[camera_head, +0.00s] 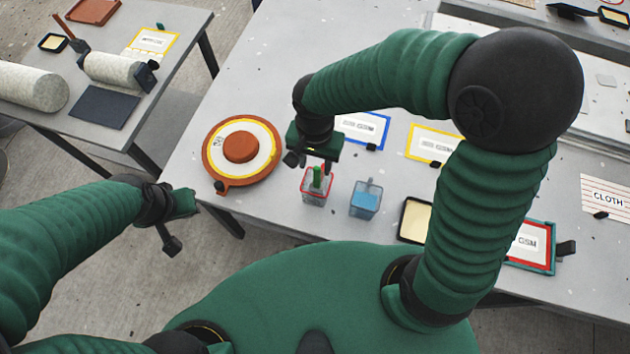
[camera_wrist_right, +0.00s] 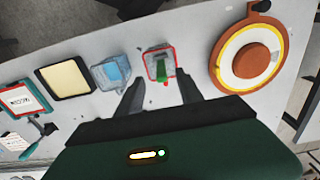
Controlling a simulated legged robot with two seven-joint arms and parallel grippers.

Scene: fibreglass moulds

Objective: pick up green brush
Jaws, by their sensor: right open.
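The green brush (camera_head: 317,178) stands upright in a clear cup with a red rim (camera_head: 314,198) on the grey table. The right wrist view also shows the green brush (camera_wrist_right: 162,78) inside the red-rimmed cup (camera_wrist_right: 159,58). My right gripper (camera_head: 310,163) is open and empty, just above and behind the brush in the head view. In the right wrist view the gripper's two fingers (camera_wrist_right: 162,91) are spread, with the brush seen between and beyond them. My left gripper (camera_head: 178,222) hangs off the table's left edge; its finger opening is unclear.
A clear cup with blue contents (camera_head: 364,200) stands right of the red-rimmed cup. An orange round mould (camera_head: 241,148) lies to the left. A cream-filled black tray (camera_head: 415,219) and framed labels lie to the right. A second table with rolls (camera_head: 116,69) is at upper left.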

